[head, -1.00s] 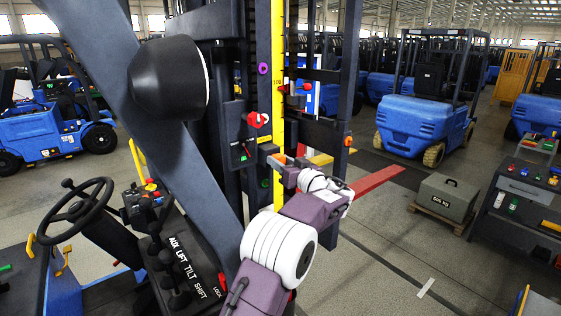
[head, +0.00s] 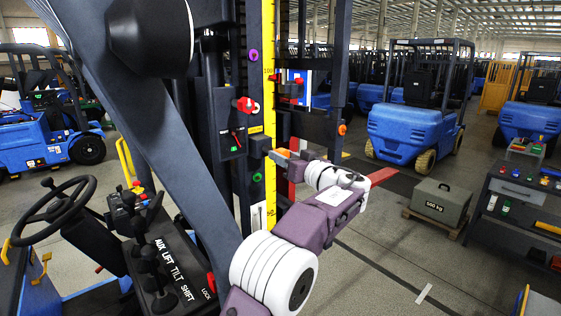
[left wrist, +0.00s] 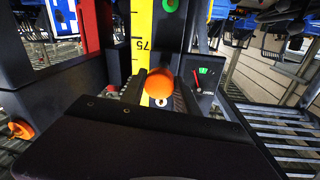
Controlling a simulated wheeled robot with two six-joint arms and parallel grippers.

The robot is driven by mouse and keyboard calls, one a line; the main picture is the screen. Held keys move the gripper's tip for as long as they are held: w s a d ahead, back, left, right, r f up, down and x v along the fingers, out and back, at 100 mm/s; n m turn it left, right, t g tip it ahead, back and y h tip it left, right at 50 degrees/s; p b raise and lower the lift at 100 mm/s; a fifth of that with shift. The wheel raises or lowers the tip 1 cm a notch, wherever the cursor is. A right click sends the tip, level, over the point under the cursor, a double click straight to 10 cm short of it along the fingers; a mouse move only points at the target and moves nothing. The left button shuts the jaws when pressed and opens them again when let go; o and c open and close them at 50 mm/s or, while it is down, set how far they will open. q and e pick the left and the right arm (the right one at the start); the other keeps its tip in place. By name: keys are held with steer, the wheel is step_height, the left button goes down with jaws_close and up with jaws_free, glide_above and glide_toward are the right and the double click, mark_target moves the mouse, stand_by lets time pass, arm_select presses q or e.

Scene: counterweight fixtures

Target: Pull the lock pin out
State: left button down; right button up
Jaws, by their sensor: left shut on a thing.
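The lock pin seems to be the piece with an orange round knob (left wrist: 158,83), seen in the left wrist view between my jaws, in front of the mast's yellow scale. Its orange also shows in the head view (head: 283,153) at my left gripper's tip. My left gripper (head: 284,159) is shut on it, reaching in from the right side of the mast. A dark block (head: 261,145) on the mast lies just left of the jaws. The pin's shaft is hidden, so I cannot tell how far it sits in the mast. My right gripper is not in view.
A red knob (head: 246,104), a purple ring (head: 253,55) and a green ring (head: 257,177) are on the mast. Another orange knob (head: 342,129) is on the right upright. A 500 kg weight (head: 440,202) stands on the floor at right, beside a tool bench (head: 520,195).

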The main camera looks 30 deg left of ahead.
arm_select(q)
steer(key=shift+f, duration=0.15)
steer(key=c, duration=0.9)
jaws_free()
steer(key=shift+d, duration=0.1)
steer(key=shift+c, duration=0.2)
steer(key=shift+d, duration=0.1)
steer(key=b+v, duration=0.4)
steer(key=v, duration=0.5)
steer(key=shift+b, duration=0.4)
